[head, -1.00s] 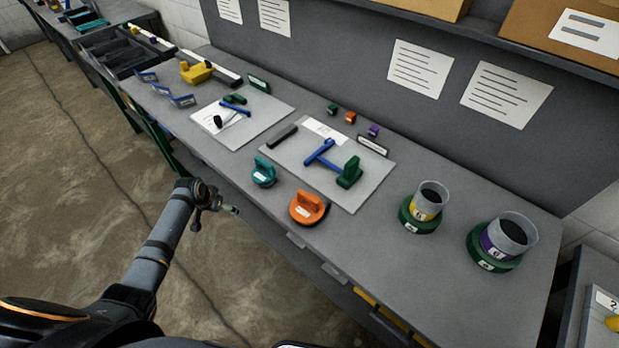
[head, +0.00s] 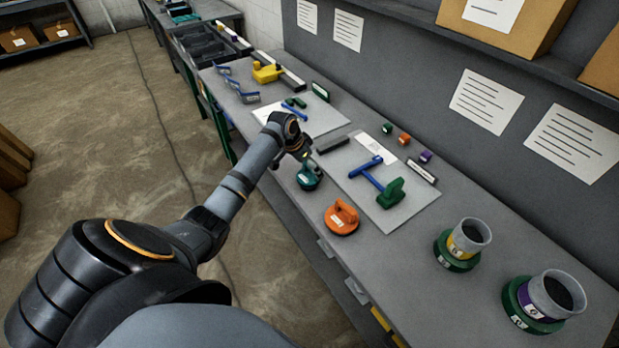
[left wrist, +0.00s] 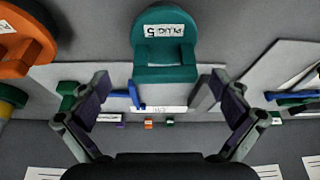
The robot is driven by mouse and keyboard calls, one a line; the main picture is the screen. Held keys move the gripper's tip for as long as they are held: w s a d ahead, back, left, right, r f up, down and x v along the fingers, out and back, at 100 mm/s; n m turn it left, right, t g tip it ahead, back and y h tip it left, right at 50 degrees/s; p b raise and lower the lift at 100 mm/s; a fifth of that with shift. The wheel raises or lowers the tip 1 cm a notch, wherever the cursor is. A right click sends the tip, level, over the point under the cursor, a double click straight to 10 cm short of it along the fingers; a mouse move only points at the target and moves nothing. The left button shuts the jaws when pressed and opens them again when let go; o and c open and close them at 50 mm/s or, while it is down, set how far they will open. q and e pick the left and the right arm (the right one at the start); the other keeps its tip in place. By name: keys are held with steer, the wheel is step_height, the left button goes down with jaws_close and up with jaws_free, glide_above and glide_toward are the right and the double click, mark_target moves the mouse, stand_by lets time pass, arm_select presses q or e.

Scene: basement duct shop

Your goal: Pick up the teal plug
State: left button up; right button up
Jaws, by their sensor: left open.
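The teal plug (head: 308,178) stands on the grey bench, partly hidden behind my left gripper in the head view. In the left wrist view the teal plug (left wrist: 165,50) has a round base with a label reading PLUG 5 and an upright block handle. My left gripper (left wrist: 165,92) is open, its two fingers spread to either side of the handle, and it looks apart from the plug. In the head view my left gripper (head: 306,158) is above the bench's front part at the plug. My right gripper is not in view.
An orange plug (head: 342,217) stands close to the teal plug. A grey board (head: 410,208) behind holds a blue T-shaped tool (head: 367,172) and a green block (head: 391,193). A black bar (head: 333,145) lies nearby. Two cups on green bases (head: 456,250) stand at the right.

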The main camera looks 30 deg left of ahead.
mark_target(310, 184)
arm_select(q)
steer(key=shift+w+f, duration=0.15)
steer(key=shift+f, duration=0.2)
steer(key=x, duration=0.3)
steer(key=p+x, duration=0.1)
steer(key=shift+w+a+f, duration=0.2)
steer(key=shift+f, duration=0.05)
steer(key=shift+s, duration=0.1)
steer(key=c, duration=1.8)
steer(key=shift+a+r, duration=0.1)
steer(key=shift+r, duration=1.35)
steer(key=s+r, duration=0.1)
steer(key=r, duration=0.1)
steer(key=s+d+r, duration=0.1)
steer(key=s+d+r+b, duration=0.1)
steer(key=s+r, duration=0.1)
steer(key=shift+r, duration=0.3)
steer(key=shift+s+d+r+b, duration=0.3)
steer(key=shift+s+d+r, duration=0.45)
steer(key=shift+s, duration=0.7)
steer(key=shift+s+d+r+b, duration=0.35)
steer(key=shift+s+d+r, duration=0.4)
steer(key=shift+s, duration=0.7)
steer(key=shift+s+d+r+b, duration=0.3)
steer(key=shift+s+d+r, duration=0.45)
steer(key=shift+s, duration=0.65)
steer(key=shift+a+r, duration=0.1)
